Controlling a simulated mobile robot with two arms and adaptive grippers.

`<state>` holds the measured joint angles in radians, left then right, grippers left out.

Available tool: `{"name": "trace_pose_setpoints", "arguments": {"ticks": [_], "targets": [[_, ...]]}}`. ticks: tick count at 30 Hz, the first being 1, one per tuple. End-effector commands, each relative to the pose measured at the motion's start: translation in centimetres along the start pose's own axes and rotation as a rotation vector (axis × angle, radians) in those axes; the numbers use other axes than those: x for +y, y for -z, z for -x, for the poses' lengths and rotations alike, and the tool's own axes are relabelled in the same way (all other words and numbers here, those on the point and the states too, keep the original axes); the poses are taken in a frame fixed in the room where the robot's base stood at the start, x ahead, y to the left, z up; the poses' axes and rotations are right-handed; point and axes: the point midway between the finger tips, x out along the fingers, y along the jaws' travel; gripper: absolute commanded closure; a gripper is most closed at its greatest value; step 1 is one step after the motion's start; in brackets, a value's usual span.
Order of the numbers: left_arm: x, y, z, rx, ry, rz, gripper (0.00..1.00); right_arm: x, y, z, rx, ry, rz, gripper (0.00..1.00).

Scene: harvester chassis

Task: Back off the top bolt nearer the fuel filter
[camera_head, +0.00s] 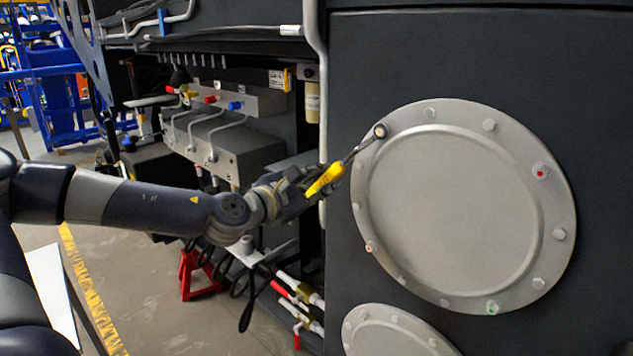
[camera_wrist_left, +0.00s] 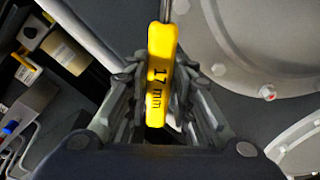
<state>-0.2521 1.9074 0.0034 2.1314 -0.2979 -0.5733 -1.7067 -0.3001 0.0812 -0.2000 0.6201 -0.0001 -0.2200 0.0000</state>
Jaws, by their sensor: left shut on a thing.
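My left gripper (camera_head: 312,184) is shut on the yellow handle of a wrench (camera_head: 327,179). In the left wrist view the handle (camera_wrist_left: 161,75) reads "17 mm" and sits between the fingers. The wrench's shank runs up and right to its round head, which lies at the upper-left rim of the large round grey cover (camera_head: 450,205). Other top bolts show at the rim, one (camera_head: 429,112) just right of the head and another (camera_head: 489,125) further right. A pale canister, likely the fuel filter (camera_head: 312,102), hangs left of the cover.
Rim bolts with red marks (camera_head: 540,173) and a green mark (camera_head: 492,307) show on the cover. A smaller round cover (camera_head: 395,335) is below. A vertical grey pipe (camera_head: 316,50) runs beside the dark panel. A valve block (camera_head: 225,140) and hoses stand left, near my forearm.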

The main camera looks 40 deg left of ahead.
Motion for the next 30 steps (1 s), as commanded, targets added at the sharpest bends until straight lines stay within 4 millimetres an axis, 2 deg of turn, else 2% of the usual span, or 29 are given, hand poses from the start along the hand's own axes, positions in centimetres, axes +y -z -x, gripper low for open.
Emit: {"name": "trace_pose_setpoints", "arguments": {"ticks": [3,17,30], "targets": [[-0.8,0.2,-0.1,-0.001,0.004,0.043,1.00,0.0,-0.1,-0.9,0.000,0.000,0.000,0.75],[-1.1,0.0,-0.1,-0.002,0.007,0.071,1.00,-0.1,-0.1,-1.1,0.000,0.001,0.000,0.75],[-3.8,-0.3,-0.1,-0.004,0.028,0.239,1.00,-0.3,-0.3,-3.7,0.001,0.003,-0.001,0.75]]}}
